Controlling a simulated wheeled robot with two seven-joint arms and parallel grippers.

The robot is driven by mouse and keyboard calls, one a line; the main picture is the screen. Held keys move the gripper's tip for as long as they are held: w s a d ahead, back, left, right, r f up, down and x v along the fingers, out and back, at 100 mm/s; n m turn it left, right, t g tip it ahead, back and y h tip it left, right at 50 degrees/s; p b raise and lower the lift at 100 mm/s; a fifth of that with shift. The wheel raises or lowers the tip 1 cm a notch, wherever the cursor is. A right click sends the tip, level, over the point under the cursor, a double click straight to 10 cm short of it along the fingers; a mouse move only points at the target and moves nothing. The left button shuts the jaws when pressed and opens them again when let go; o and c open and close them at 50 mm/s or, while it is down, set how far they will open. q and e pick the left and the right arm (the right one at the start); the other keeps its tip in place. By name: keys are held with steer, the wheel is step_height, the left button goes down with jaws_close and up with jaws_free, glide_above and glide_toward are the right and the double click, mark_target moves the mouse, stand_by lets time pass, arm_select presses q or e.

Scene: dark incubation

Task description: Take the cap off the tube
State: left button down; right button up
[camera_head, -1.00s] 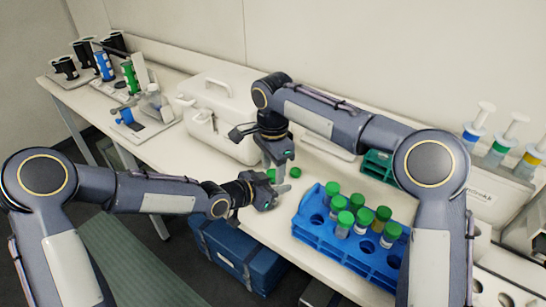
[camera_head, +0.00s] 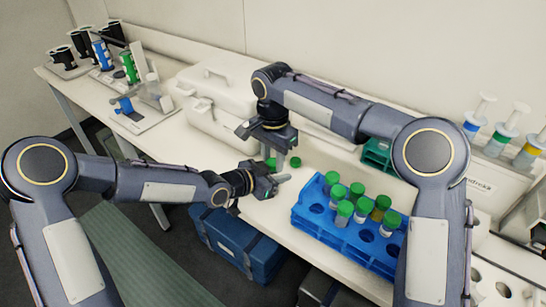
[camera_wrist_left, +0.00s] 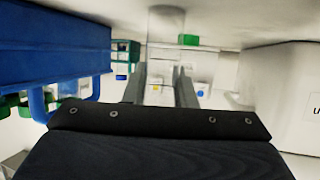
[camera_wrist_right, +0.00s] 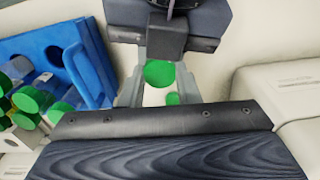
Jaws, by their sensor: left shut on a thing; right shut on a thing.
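My left gripper (camera_head: 272,185) is shut on a clear tube (camera_wrist_left: 165,22), which stands between its fingers in the left wrist view. My right gripper (camera_head: 275,155) is just above and behind the left one and shut on a green cap (camera_wrist_right: 159,73), seen between its fingers in the right wrist view. Whether this cap still sits on the tube is hidden by the grippers. Another green cap (camera_head: 295,161) lies on the table just right of the grippers. It also shows in the left wrist view (camera_wrist_left: 188,39).
A blue rack (camera_head: 318,222) with several green-capped tubes stands to the right of the grippers. A white case (camera_head: 215,90) stands behind left. A small green rack (camera_head: 377,155) is behind the blue one. A blue box (camera_head: 240,245) is below the table's front edge.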

steer(key=n, duration=0.3)
steer(key=o, duration=1.1)
steer(key=shift+r, duration=0.1)
step_height(320, 180, up, 4)
steer(key=shift+r, duration=0.15)
steer(key=shift+c, duration=0.4)
steer(key=m, duration=0.1)
steer(key=r+m, duration=0.1)
steer(key=shift+r+m, duration=0.3)
steer(key=shift+m, duration=0.1)
steer(key=m, duration=0.1)
steer(key=r+m, duration=0.1)
steer(key=m, duration=0.1)
steer(key=shift+r+m, duration=0.3)
steer(key=shift+f, duration=0.2)
step_height(320, 180, down, 7)
steer(key=shift+f, duration=0.2)
